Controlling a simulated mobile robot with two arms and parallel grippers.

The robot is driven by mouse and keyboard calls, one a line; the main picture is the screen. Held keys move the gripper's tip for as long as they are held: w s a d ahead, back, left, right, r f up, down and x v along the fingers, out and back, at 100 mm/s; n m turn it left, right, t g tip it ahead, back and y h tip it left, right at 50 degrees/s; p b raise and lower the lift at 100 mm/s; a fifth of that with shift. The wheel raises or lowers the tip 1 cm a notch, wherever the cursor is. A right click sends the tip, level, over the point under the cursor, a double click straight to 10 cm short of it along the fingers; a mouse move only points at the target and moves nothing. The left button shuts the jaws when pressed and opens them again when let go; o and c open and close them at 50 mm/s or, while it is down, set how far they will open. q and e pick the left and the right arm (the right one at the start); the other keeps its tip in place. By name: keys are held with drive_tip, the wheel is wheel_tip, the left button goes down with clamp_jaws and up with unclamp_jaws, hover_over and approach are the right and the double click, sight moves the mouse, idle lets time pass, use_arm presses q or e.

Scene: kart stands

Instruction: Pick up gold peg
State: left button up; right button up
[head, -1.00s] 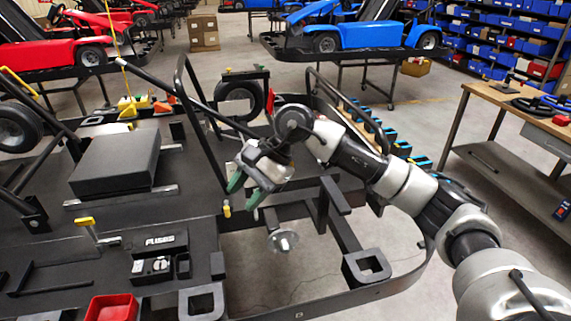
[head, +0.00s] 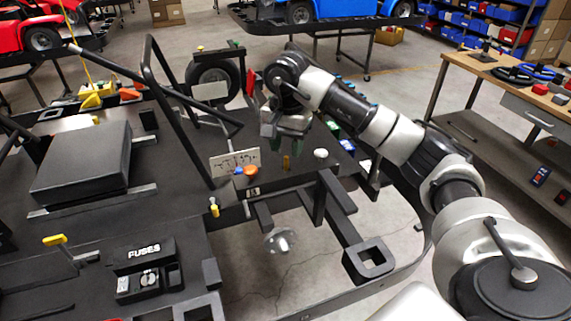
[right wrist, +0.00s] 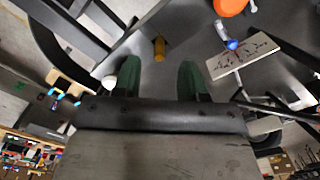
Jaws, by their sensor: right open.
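The gold peg (head: 286,163) stands upright on the dark kart deck, just below my right gripper (head: 285,138) in the head view. In the right wrist view the gold peg (right wrist: 159,48) shows beyond the green fingertips (right wrist: 160,72), roughly midway between them. The right gripper is open and empty, with its fingers apart from the peg. My left gripper is not in view.
A white marked plate (head: 235,161), an orange knob (head: 251,171) and a blue-tipped piece (head: 238,171) sit left of the peg. A white knob (head: 321,153) is to its right. A black frame bar (head: 180,115) rises at left. A yellow-topped peg (head: 214,208) stands nearer.

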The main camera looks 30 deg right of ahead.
sight(287, 157)
drive_tip(key=f, duration=0.1)
drive_tip(key=f+p, duration=0.1)
drive_tip(key=f, duration=0.1)
drive_tip(key=shift+s+a+f+p, duration=0.15)
drive_tip(key=shift+s+p, duration=0.05)
drive_tip(key=shift+p, duration=0.1)
drive_tip(key=shift+f, duration=0.3)
drive_tip(key=shift+w+f, duration=0.1)
drive_tip(key=shift+c, duration=0.2)
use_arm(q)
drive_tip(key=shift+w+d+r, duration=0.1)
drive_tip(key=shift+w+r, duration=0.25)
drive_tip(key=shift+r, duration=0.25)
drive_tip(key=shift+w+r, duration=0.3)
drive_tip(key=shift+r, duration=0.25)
use_arm(e)
clamp_jaws()
